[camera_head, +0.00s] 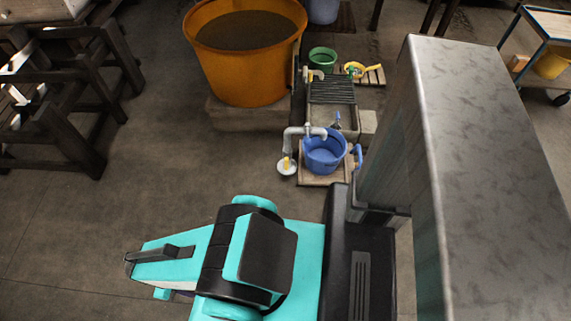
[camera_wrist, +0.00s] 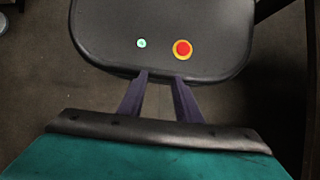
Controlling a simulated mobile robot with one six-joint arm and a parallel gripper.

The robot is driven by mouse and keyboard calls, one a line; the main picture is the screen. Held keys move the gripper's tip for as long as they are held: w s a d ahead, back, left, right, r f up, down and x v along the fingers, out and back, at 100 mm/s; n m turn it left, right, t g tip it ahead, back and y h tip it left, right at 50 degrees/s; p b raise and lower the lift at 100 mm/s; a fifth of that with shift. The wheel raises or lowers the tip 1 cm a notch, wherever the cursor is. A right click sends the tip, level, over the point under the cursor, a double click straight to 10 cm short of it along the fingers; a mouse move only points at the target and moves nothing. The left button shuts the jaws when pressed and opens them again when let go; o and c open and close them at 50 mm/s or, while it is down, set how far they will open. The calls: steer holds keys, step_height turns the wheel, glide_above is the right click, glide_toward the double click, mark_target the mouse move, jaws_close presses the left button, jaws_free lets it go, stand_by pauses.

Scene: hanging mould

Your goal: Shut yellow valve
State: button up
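In the head view a small yellow part (camera_head: 287,162) sits above a white round base, beside a grey pipe (camera_head: 295,133) that reaches over a blue bucket (camera_head: 323,153). It looks like a valve handle, but it is too small to tell its position. Another small yellow piece (camera_head: 311,76) shows near a grey tap further back; I cannot tell which is the yellow valve. In the wrist view my gripper (camera_wrist: 160,76) has its two dark purple fingers apart with nothing between them. No valve shows in the wrist view.
A large orange tub (camera_head: 245,78) stands behind on a block. A slatted rack (camera_head: 333,90), a green bowl (camera_head: 322,57) and a yellow scoop (camera_head: 356,70) are near it. Dark wooden frames (camera_head: 70,95) stand left. The floor between is clear.

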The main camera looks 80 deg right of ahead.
steer(key=shift+o, duration=0.7)
steer(key=w+d+f+m+t+b, duration=0.1)
steer(key=w+d+f+m+b, duration=0.3)
steer(key=d, duration=0.3)
steer(key=w+d+f+m+t+b, duration=0.1)
steer(key=w+d+f+m+b, duration=0.15)
steer(key=w+d+b, duration=0.35)
steer(key=d+f+m+t+b, duration=0.1)
steer(key=d+m+b, duration=0.15)
steer(key=d, duration=0.55)
steer(key=s+d+f+m+b, duration=0.1)
steer(key=d+f+b, duration=0.1)
steer(key=d+b, duration=0.35)
steer(key=d+f+m+t+b, duration=0.1)
steer(key=d+m+b, duration=0.1)
steer(key=d, duration=0.7)
steer(key=s+d+m+h+b, duration=0.1)
steer(key=s+d+m+b, duration=0.3)
steer(key=d, duration=0.5)
steer(key=s+d+m+h+b, duration=0.1)
steer(key=s+d+m+b, duration=0.1)
steer(key=s+d+b, duration=0.45)
steer(key=s+d+m+h+b, duration=0.2)
steer(key=s+d+m+b, duration=0.3)
steer(key=s+d, duration=1)
steer(key=shift+s+d+r+g+b, duration=0.15)
steer(key=shift+s+r+g+b, duration=0.15)
steer(key=shift+s, duration=0.9)
steer(key=shift+f, duration=0.15)
